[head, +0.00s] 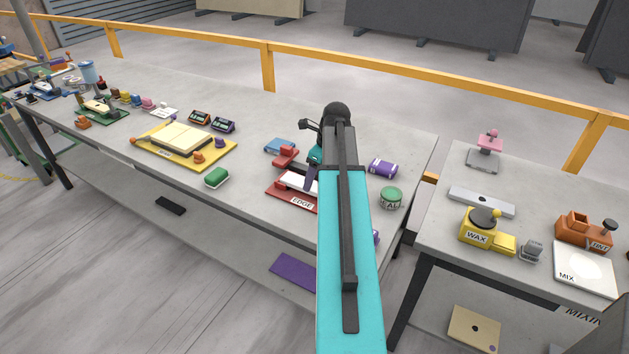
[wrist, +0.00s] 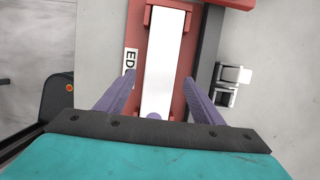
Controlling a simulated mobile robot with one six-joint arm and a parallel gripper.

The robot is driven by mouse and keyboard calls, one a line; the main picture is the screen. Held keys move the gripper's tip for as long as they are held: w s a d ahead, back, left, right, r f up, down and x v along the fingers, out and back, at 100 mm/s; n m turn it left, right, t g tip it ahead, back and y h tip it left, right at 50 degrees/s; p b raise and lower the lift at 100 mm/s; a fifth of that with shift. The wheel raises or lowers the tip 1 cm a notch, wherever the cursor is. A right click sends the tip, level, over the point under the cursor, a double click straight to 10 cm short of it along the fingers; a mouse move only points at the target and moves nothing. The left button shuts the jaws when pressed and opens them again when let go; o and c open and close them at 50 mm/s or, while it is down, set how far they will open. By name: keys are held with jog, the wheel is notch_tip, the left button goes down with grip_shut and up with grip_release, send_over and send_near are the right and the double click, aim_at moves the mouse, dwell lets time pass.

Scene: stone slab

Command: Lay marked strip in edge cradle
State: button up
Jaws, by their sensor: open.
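The red edge cradle (head: 283,193) lies on the bench, with a white EDGE label; it fills the middle of the wrist view (wrist: 209,40). A white strip (wrist: 165,60) lies lengthwise in the cradle, between its raised red end parts. A purple mark shows at the strip's near end, partly cut off by my gripper body. My gripper (wrist: 158,79) is open, its two purple fingers apart on either side of the strip, with a gap visible to each. In the head view my gripper (head: 311,178) is over the cradle, and my arm hides the cradle's right part.
A blue and red tool (head: 284,152) stands just behind the cradle. A purple box (head: 383,169) and a green round tin (head: 391,198) stand right of my arm. A green block (head: 217,177) and a yellow tray (head: 222,156) are to the left. A gap separates the right table.

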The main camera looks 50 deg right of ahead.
jog(key=b+v, duration=0.1)
jog(key=v, duration=0.8)
jog(key=shift+r, duration=0.25)
jog(key=shift+s, duration=0.1)
dwell(0.6)
